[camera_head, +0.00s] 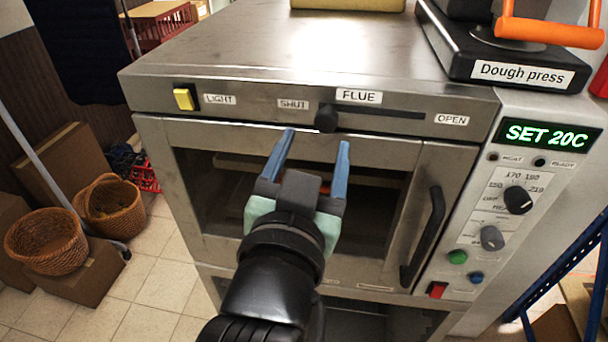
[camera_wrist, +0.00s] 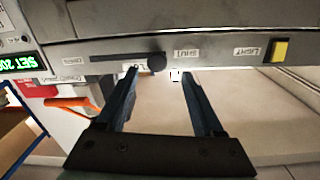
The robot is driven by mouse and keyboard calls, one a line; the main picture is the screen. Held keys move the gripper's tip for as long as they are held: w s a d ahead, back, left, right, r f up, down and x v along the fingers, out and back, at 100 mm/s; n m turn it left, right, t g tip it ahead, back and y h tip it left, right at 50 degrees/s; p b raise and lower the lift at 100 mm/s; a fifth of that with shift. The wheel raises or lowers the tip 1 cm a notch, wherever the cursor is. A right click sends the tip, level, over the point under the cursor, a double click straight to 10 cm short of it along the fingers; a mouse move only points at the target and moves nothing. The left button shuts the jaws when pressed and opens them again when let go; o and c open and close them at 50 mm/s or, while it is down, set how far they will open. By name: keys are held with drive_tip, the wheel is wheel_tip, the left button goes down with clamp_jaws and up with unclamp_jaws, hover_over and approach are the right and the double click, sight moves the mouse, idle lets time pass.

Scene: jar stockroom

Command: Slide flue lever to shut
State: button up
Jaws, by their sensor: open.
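The flue lever is a round black knob (camera_head: 326,118) on a dark horizontal slot (camera_head: 385,113) in the oven's upper front. The knob sits at the slot's left end, beside the SHUT label (camera_head: 294,104); the visible slot runs right toward the OPEN label (camera_head: 452,119). My gripper (camera_head: 317,138) is open, its two blue fingers pointing at the panel just below the knob. In the wrist view, which is turned over, the knob (camera_wrist: 157,62) lies between the lines of the fingertips (camera_wrist: 157,74). Contact cannot be told.
A yellow light switch (camera_head: 184,98) is left on the panel. The oven door's black handle (camera_head: 424,236) is lower right. A control panel with dials (camera_head: 518,200) is at right. A dough press (camera_head: 510,55) stands on top. Baskets (camera_head: 46,240) and boxes are on the floor at left.

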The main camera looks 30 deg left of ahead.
drive_tip(key=shift+p+v, duration=2.8)
drive_tip(key=shift+p, duration=1.55)
